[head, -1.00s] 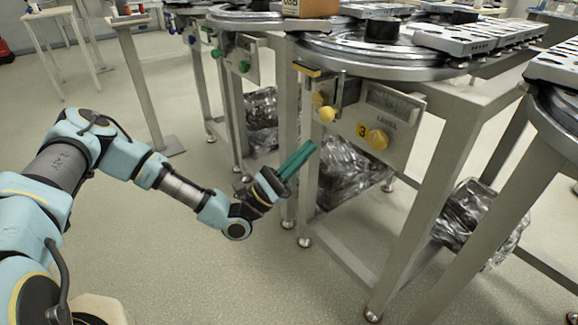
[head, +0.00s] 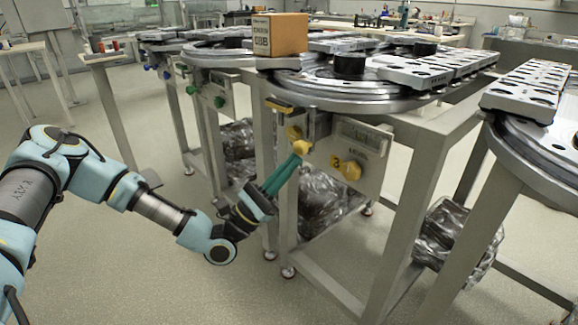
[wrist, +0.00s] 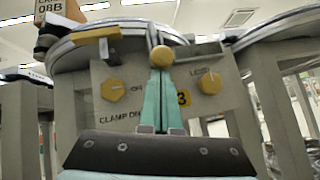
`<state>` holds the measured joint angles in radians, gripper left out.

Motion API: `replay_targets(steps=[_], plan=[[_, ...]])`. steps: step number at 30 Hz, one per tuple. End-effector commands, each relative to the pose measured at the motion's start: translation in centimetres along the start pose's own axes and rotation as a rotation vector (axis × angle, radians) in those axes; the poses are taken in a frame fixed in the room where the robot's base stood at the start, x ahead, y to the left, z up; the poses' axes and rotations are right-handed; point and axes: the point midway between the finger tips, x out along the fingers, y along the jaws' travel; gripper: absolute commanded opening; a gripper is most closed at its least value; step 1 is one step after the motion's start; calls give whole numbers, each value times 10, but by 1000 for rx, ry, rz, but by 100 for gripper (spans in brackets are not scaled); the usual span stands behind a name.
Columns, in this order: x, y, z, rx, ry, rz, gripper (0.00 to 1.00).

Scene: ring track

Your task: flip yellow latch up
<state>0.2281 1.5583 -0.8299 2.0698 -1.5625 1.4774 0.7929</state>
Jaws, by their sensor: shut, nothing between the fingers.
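The yellow latch appears to be the small yellow ball (wrist: 162,57) at the end of a short lever on the front of a grey control panel (wrist: 140,95). In the head view the ball (head: 302,147) sits low beside a yellow knob (head: 294,132). My gripper (wrist: 160,76) has its green fingers shut together and empty, pointing up. The fingertips are right below the ball in the wrist view; in the head view my gripper (head: 297,158) reaches it from the lower left. I cannot tell whether they touch. The lever is mostly hidden behind ball and fingers.
The panel also has a yellow level knob (wrist: 210,82) beside a yellow 3 label. A yellow bar (head: 279,105) sticks out above, under the round track (head: 340,92). A cardboard box (head: 281,34) stands on the track. Table legs and wrapped bundles (head: 325,200) are below.

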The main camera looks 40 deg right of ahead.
Motion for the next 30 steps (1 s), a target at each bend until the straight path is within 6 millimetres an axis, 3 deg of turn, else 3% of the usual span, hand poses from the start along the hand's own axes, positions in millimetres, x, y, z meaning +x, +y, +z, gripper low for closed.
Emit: replay_targets(steps=[13,30], plan=[[45,18,46,0,-4,3,0],[43,19,44,1,-8,3,0]])
